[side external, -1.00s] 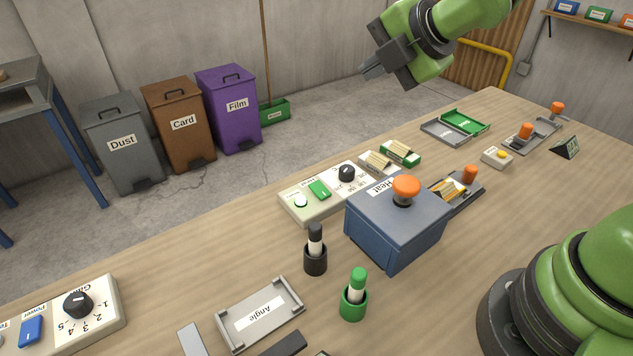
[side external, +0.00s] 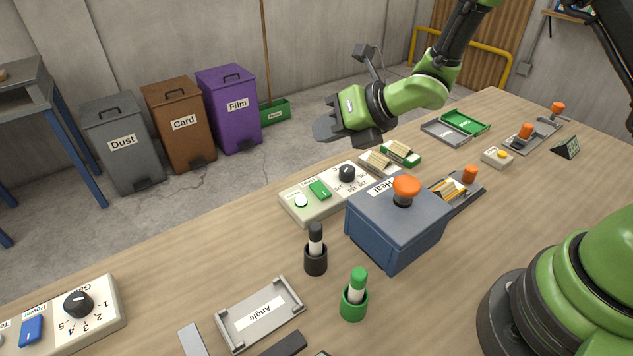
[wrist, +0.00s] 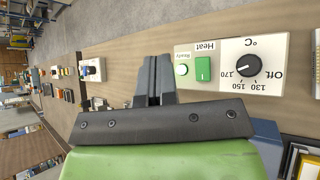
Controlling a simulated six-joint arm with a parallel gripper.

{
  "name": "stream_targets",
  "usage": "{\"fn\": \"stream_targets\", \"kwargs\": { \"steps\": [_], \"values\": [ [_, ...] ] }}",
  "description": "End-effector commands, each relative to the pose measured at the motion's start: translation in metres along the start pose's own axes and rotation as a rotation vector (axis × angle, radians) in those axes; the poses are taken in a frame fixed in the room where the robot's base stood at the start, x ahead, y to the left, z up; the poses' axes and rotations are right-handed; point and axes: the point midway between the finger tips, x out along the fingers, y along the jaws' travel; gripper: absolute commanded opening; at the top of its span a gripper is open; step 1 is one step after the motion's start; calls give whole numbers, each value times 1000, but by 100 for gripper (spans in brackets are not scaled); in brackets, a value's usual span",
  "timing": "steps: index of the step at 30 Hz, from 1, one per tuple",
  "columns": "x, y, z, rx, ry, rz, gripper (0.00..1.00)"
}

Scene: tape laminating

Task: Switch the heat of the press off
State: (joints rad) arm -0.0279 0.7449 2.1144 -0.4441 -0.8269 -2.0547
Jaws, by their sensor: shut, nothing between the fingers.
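The heat panel (side external: 330,202) is a pale box on the bench, beside the blue press (side external: 395,235) with its orange knob. It also shows in the wrist view (wrist: 219,88). In the side view the switch (side external: 319,190) and dial (side external: 346,173) are unobstructed. My gripper (wrist: 154,78) is shut and empty, in the air behind the panel. Its fingertips show left of the Ready lamp.
Tan-topped boxes (side external: 378,164) stand just behind the dial end of the panel. Black and green pens stand in holders (side external: 315,261) (side external: 353,303) in front. The Angle tray (side external: 259,315) and another control box (side external: 75,318) are further left.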

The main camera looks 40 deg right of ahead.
Motion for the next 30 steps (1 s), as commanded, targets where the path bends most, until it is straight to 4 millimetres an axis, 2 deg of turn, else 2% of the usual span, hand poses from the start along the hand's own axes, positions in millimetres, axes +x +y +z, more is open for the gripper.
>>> {"fn": "stream_targets", "kwargs": {
  "steps": [18,30],
  "values": [
    [52,-38,-38,3,2,-2,0],
    [60,-44,-44,2,-1,-1,0]
  ]
}}
